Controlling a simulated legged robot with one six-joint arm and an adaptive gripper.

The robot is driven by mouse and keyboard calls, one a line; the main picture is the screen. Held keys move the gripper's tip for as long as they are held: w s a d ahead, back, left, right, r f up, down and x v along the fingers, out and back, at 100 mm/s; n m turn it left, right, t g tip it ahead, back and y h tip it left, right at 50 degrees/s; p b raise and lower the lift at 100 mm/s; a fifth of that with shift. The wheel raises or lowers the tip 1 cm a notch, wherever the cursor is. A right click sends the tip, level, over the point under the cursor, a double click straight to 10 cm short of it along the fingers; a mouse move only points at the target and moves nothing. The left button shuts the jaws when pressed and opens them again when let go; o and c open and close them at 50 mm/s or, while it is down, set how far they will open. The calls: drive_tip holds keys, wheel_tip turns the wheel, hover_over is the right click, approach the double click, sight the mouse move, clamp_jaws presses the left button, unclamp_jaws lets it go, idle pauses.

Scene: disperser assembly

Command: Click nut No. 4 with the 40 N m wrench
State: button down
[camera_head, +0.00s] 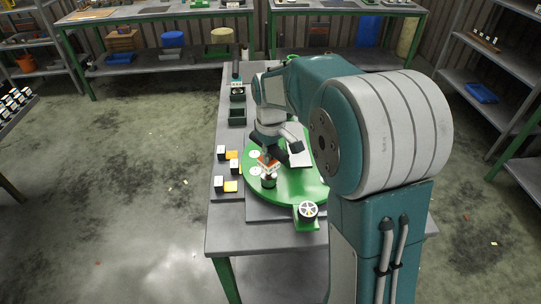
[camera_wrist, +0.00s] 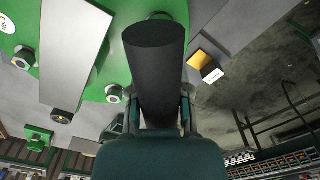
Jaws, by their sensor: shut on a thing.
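My gripper (camera_wrist: 160,112) is shut on a thick black cylinder, which looks like the wrench's handle (camera_wrist: 156,60). In the head view my gripper (camera_head: 284,148) is low over the left part of a round green plate (camera_head: 300,190). A small orange-and-white part (camera_head: 268,161) and a dark cylinder (camera_head: 269,182) show just below it; I cannot tell whether they belong to the wrench. White round labels (camera_head: 255,170) lie on the plate, too small to read. The wrist view shows several hex nuts (camera_wrist: 113,94) around the plate. The wrench's working end is hidden, and I cannot tell which nut is No. 4.
A pale raised block (camera_wrist: 75,45) stands on the plate. A green fixture with a wheel (camera_head: 307,211) is at the front. The grey table's (camera_head: 228,235) front left is clear.

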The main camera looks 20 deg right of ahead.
drive_tip(key=shift+r, duration=2.3)
